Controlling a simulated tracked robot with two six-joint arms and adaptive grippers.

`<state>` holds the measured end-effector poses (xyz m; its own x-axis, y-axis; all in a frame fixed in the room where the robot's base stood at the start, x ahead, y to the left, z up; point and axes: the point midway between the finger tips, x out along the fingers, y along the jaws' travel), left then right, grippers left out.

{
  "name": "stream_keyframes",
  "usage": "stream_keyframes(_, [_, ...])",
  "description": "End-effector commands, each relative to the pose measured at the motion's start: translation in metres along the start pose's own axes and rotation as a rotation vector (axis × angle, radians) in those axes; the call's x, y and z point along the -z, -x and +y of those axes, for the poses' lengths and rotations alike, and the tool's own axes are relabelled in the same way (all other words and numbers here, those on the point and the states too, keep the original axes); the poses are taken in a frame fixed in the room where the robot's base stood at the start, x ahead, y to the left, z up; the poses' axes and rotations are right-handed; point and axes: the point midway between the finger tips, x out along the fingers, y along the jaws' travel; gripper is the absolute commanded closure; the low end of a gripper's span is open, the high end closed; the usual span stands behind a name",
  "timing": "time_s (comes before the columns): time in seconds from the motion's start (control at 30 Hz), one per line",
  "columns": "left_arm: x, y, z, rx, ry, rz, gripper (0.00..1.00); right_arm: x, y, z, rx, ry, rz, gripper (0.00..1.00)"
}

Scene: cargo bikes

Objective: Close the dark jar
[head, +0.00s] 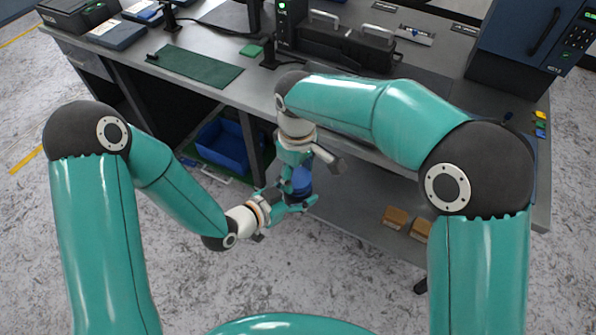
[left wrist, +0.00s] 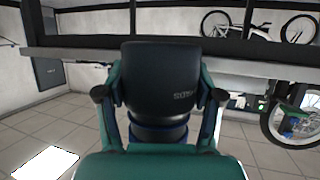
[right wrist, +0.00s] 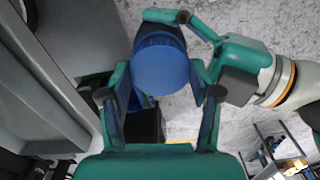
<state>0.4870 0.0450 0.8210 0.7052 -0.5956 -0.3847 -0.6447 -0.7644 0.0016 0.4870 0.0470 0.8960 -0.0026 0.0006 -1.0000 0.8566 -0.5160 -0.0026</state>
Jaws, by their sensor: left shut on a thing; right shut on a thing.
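The dark jar (head: 303,185) is partly hidden between my grippers in the head view, in front of the bench. In the left wrist view its dark body (left wrist: 160,78) carries pale lettering and stands between the fingers of my left gripper (left wrist: 160,98), shut on it. My left gripper also shows in the head view (head: 287,200). A round blue lid (right wrist: 163,70) faces the right wrist camera. My right gripper (right wrist: 160,92) is shut on the lid, its fingers on both sides. The lid lines up with the jar; I cannot tell how tightly it sits.
The grey bench (head: 220,85) lies behind my arms, with a green mat (head: 195,66) and a black toolbox (head: 348,45). A blue bin (head: 222,146) and brown boxes (head: 395,217) are below the bench. The floor in front is clear.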

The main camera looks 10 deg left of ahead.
Motion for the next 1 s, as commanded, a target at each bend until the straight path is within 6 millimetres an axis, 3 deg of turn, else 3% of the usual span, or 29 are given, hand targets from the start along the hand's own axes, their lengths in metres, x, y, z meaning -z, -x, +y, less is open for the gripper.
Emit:
stream_keyframes(0.47, [0.0005, 0.0, -0.0002, 0.0, 0.0, 0.001, 0.96, -0.0004, -0.0101, 0.0002, 0.0, 0.0, -0.001, 0.47])
stream_keyframes(0.5, [0.0005, 0.0, -0.0002, 0.0, 0.0, 0.001, 1.0, -0.0002, -0.0096, 0.0002, 0.0, -0.001, -0.001, 0.47])
stream_keyframes(0.63, [0.0004, 0.0, -0.0002, 0.001, 0.0, 0.001, 1.0, -0.0002, -0.0095, 0.0003, 0.0, -0.059, -0.001, 0.47])
stream_keyframes(0.77, [0.0003, 0.0, -0.0002, 0.001, 0.0, 0.001, 1.0, -0.0002, -0.0094, 0.0004, 0.0, -0.254, 0.0, 0.47])
stream_keyframes(1.0, [0.0001, 0.0, -0.0002, 0.001, 0.0, 0.0, 1.0, -0.0002, -0.0096, 0.0007, -0.001, -0.788, 0.0, 0.47])
